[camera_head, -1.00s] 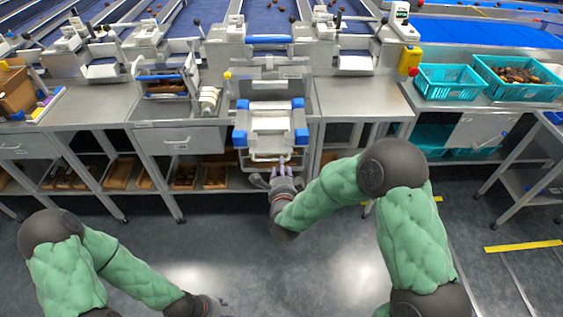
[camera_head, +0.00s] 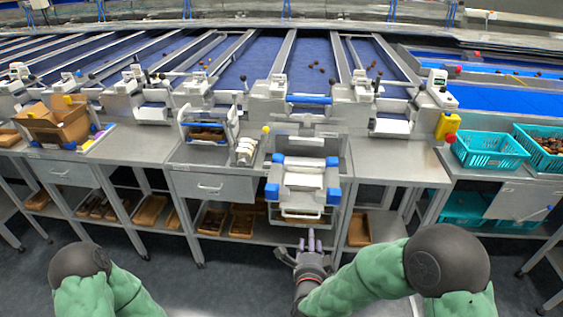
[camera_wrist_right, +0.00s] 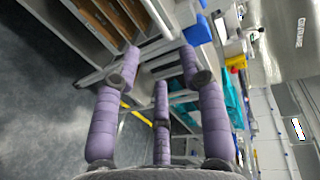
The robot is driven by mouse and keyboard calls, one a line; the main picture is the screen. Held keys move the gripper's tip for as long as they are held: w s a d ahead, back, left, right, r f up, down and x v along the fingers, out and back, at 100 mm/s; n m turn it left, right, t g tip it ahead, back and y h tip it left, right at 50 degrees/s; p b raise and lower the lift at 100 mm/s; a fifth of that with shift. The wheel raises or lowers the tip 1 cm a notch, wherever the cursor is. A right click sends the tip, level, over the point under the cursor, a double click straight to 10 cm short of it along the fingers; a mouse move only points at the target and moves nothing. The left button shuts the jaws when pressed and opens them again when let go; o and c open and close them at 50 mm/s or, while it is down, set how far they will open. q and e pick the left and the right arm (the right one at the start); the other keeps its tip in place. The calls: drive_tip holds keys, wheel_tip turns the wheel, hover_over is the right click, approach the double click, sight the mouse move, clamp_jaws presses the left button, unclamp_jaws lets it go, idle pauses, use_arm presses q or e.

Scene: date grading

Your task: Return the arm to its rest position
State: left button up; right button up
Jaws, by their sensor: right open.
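My right gripper (camera_head: 306,246) is in the lower middle of the head view, in front of and below the white-and-blue device (camera_head: 303,186) at the bench. In the right wrist view its purple fingers (camera_wrist_right: 160,92) are spread open with nothing between them. My right arm (camera_head: 375,275) is bent, with its green sleeve coming in from the lower right. My left arm (camera_head: 100,285) shows at the lower left. Its gripper is outside the picture.
A steel bench with a drawer (camera_head: 212,187) runs across in front of me. Brown trays (camera_head: 242,221) sit on its lower shelf. Teal crates (camera_head: 490,149) stand at the right, and a cardboard box (camera_head: 57,122) at the left. Grey floor lies between me and the bench.

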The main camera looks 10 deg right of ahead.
drive_tip(key=s+a+f+n+g+y, duration=0.1)
drive_tip(key=s+f+n+g+y, duration=0.15)
drive_tip(key=f, duration=0.35)
drive_tip(key=s+a+f+n+g+y+p, duration=0.1)
drive_tip(key=f+n+g, duration=0.1)
drive_tip(key=f+n, duration=0.25)
drive_tip(key=s+a+f+n+g+y, duration=0.1)
drive_tip(key=a+f+n+g, duration=0.1)
drive_tip(key=f, duration=0.4)
drive_tip(key=s+a+f+n+g+y, duration=0.2)
drive_tip(key=s+f+n+g, duration=0.2)
drive_tip(key=s, duration=0.4)
drive_tip(key=s+a+f+n+g+y+p, duration=0.1)
drive_tip(key=s+f+n+g, duration=0.3)
drive_tip(key=s+f, duration=0.4)
drive_tip(key=shift+s+a+n+y, duration=0.4)
drive_tip(key=shift+s+n, duration=0.15)
drive_tip(key=shift+n, duration=0.35)
